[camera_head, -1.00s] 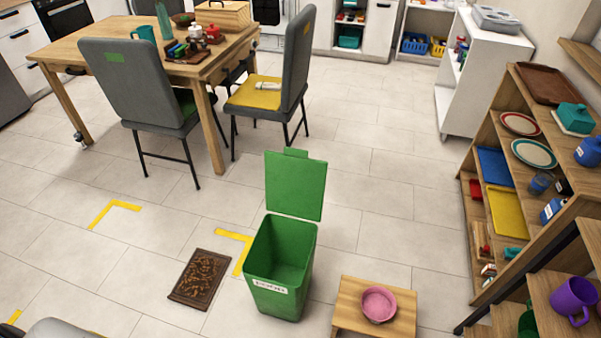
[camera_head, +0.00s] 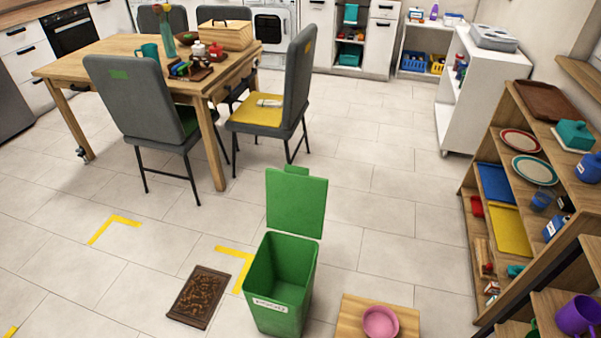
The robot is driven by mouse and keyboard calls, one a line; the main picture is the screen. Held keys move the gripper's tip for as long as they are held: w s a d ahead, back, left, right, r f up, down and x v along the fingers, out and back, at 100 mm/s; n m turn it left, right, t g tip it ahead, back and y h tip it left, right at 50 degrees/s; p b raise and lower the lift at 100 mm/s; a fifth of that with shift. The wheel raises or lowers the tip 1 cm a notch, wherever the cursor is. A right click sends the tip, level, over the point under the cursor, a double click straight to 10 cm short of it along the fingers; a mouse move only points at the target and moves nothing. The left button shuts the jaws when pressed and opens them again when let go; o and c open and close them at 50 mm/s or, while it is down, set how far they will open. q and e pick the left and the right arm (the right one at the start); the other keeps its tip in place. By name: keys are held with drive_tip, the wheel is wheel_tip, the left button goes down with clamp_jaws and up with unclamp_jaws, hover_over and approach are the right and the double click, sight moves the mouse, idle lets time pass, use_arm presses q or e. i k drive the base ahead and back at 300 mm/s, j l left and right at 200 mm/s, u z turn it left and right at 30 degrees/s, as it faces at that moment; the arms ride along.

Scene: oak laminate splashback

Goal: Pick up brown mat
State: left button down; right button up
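The brown mat (camera_head: 198,297) lies flat on the tiled floor at the lower left of centre. It is a dark rectangle with a carved-looking pattern. It lies just left of the green bin, with a small gap between them. Neither of my grippers shows in the head view.
The open green bin (camera_head: 279,304) stands right of the mat, its lid upright. A low wooden stool (camera_head: 352,315) with a pink bowl (camera_head: 380,322) is further right. Yellow floor tape (camera_head: 237,254) lies beside the mat. The floor left of the mat is clear.

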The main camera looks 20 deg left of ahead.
sight(194, 306)
drive_tip(key=u, duration=1.55)
drive_tip(key=z, duration=1.7)
drive_tip(key=j+z, duration=0.8)
drive_tip(key=k+j+z, duration=0.1)
drive_tip(key=j+z, duration=0.35)
drive_tip(key=k+j+z, duration=0.15)
drive_tip(key=j+z, duration=0.25)
drive_tip(key=k+j+z, duration=0.15)
drive_tip(key=j+z, duration=0.25)
drive_tip(key=k+j+z, duration=0.2)
drive_tip(key=z, duration=0.2)
